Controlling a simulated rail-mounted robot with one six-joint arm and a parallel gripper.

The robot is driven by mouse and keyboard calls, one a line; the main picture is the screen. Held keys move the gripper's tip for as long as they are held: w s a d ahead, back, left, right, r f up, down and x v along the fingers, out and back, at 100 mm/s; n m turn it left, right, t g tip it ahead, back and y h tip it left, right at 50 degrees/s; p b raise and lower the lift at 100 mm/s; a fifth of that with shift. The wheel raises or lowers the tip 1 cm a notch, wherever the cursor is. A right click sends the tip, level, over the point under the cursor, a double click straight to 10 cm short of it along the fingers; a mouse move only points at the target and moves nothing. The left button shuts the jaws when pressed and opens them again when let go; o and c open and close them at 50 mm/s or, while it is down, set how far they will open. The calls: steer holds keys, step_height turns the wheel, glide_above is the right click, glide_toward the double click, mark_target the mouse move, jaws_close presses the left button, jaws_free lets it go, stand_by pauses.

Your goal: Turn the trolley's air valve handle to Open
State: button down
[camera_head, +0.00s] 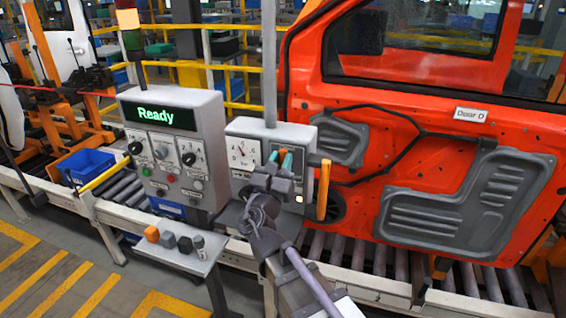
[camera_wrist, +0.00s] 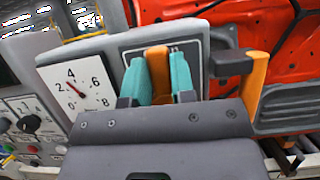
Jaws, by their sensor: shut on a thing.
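The air valve handle is an orange lever (camera_wrist: 157,65) on a dark plate of the grey gauge box (camera_head: 238,127). It shows upright in the wrist view, between the two teal fingertips of my gripper (camera_wrist: 158,78), which are shut on it. In the head view my gripper (camera_head: 280,158) is in front of the box, right of the dial, and hides most of the lever. The pressure gauge (camera_wrist: 78,88) is left of the handle; it also shows in the head view (camera_head: 242,153). Any position marks by the handle are hidden or too small to read.
A second orange upright bar (camera_head: 323,190) stands close right of my gripper, on a dark bracket (camera_wrist: 230,63). The orange-red door (camera_head: 370,120) is behind. A control box (camera_head: 175,105) reading "Ready" is at left, above a small shelf (camera_head: 165,253) with several blocks.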

stand_by(0.3)
steer(key=c, duration=1)
jaws_free()
steer(key=shift+o, duration=0.2)
steer(key=b+v, duration=0.4)
steer(key=v, duration=0.6)
steer(key=shift+s+f, duration=0.2)
steer(key=shift+s, duration=0.15)
